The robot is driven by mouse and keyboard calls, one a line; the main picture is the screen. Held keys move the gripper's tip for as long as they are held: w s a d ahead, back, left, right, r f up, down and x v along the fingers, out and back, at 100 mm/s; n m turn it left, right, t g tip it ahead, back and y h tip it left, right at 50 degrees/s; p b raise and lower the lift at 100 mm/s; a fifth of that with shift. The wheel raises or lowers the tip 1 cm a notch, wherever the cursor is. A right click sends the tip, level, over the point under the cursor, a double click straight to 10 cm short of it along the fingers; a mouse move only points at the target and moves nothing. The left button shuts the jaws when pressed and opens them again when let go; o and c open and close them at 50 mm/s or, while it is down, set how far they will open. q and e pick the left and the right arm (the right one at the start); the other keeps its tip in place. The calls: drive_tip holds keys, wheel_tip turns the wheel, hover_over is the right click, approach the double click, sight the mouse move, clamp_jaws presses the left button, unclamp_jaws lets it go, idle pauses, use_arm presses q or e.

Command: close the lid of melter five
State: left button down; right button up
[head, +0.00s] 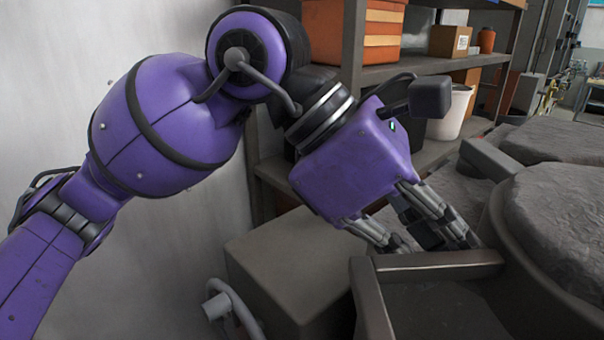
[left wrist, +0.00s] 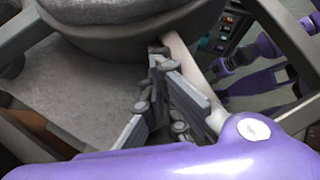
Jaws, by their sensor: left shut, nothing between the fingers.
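A large round grey melter (head: 545,250) stands at the right of the head view, with a rough grey top (head: 568,205). Its rounded dark side (left wrist: 110,35) also fills the top of the left wrist view. I see no number on it and cannot tell which part is the lid. My left gripper (head: 432,240) is shut and empty, pointing down beside the melter's left side, just behind a grey frame bar (head: 440,264). In the left wrist view the gripper's fingers (left wrist: 152,95) are close below the melter's rim; contact is unclear. My right gripper is not in view.
A grey box (head: 285,265) with a pale hose stands below my left arm. Behind are shelves (head: 420,66) with orange bins, a cardboard box (head: 449,41) and a white bucket (head: 450,112). Another rough grey surface (head: 550,140) lies beyond the melter. A pale wall is at left.

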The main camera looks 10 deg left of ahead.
sight(480, 253)
use_arm(q)
drive_tip(key=shift+s+d+p, duration=0.1)
drive_tip(key=shift+s+d, duration=0.2)
drive_tip(key=shift+d, duration=0.45)
drive_tip(key=shift+s+d+p, duration=0.15)
drive_tip(key=shift+s+d, duration=0.1)
drive_tip(key=shift+d, duration=0.45)
drive_tip(key=shift+s+d+p, duration=0.1)
drive_tip(key=shift+s+d, duration=0.2)
drive_tip(key=shift+d, duration=0.45)
